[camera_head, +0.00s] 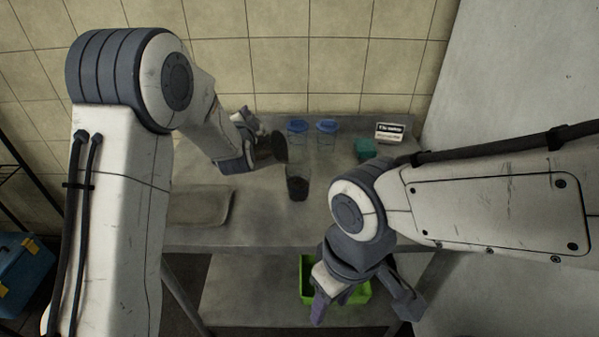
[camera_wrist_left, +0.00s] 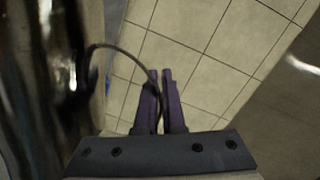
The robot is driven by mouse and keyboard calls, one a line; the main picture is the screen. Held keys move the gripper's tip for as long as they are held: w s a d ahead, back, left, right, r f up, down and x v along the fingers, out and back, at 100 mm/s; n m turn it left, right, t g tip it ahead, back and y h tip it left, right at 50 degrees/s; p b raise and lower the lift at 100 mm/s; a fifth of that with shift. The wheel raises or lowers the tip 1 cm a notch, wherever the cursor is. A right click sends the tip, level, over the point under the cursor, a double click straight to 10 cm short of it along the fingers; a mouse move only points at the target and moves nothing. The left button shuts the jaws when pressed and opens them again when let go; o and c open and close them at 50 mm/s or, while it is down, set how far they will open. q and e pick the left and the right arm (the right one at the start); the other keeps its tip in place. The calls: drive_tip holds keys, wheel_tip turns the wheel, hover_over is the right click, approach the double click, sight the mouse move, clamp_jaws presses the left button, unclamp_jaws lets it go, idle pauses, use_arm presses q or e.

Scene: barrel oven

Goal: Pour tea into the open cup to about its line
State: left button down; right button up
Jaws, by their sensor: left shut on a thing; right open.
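The open cup (camera_head: 298,188) stands upright on the grey table in the head view. It is clear and holds dark liquid in its lower part; I cannot make out its line. My left gripper (camera_head: 250,132) is shut on the handle of a dark, shiny pot (camera_head: 272,148), tilted beside and above the cup. In the left wrist view the shut purple fingers (camera_wrist_left: 159,85) meet at the thin curved handle, with the pot's metal side (camera_wrist_left: 60,70) at the left. Whether tea is flowing cannot be made out. My right gripper (camera_head: 355,296) is open and empty in front of the table.
Two blue-lidded cups (camera_head: 297,127) (camera_head: 326,127) stand behind the open cup. A teal box (camera_head: 366,149) and a small sign (camera_head: 389,132) are at the back right. A grey tray (camera_head: 203,207) lies at the left. A green bin (camera_head: 306,275) sits below, behind my right gripper.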

use_arm(q)
drive_tip(key=shift+a+f, duration=0.4)
drive_tip(key=shift+a, duration=0.1)
drive_tip(key=shift+w+a+n+g, duration=0.15)
drive_tip(key=shift+a+n+g, duration=0.15)
drive_tip(key=shift+n, duration=0.3)
idle(1.1)
